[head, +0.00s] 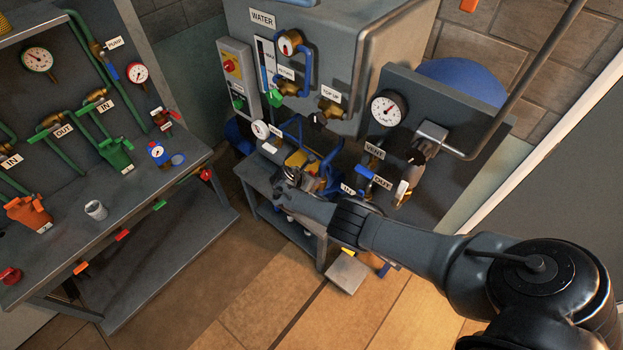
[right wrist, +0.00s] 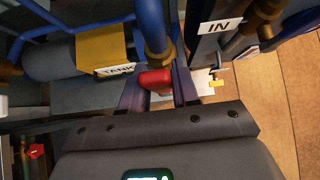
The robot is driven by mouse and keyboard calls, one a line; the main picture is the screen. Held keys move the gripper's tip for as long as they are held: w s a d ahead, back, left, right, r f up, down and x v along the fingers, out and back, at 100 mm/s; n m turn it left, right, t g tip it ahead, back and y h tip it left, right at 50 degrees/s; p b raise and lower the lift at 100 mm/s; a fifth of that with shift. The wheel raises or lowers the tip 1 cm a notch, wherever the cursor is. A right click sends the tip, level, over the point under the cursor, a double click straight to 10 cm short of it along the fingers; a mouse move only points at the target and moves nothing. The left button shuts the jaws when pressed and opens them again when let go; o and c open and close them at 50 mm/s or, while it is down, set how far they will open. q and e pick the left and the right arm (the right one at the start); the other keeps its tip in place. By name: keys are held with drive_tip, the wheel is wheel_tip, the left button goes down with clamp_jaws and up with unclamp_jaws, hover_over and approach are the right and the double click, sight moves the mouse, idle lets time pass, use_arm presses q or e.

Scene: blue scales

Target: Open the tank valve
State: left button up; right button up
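A valve with a short red handle (right wrist: 155,79) sits on a blue vertical pipe (right wrist: 151,25) in the right wrist view. The TANK label (right wrist: 115,70) is just left of it, on a yellow part (right wrist: 102,45). My right gripper (right wrist: 158,92) has its two fingers apart, one on each side of the red handle. I cannot tell whether they touch it. In the head view my right gripper (head: 292,178) reaches in from the right, low among the blue pipes, and hides the red handle. My left gripper is not in view.
The IN label (right wrist: 218,26) and a brass fitting (right wrist: 262,18) are close on the right. The grey WATER tank (head: 335,60) stands behind. A panel with a gauge (head: 388,108) is to its right. A bench (head: 105,215) with green pipes is at left.

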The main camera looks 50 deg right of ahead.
drive_tip(key=o, duration=0.4)
drive_tip(key=shift+a+f, duration=0.1)
drive_tip(key=shift+c, duration=0.2)
drive_tip(key=p+v, duration=0.6)
drive_tip(key=v, duration=0.4)
drive_tip(key=shift+a+r, duration=0.25)
drive_tip(key=shift+w, duration=0.1)
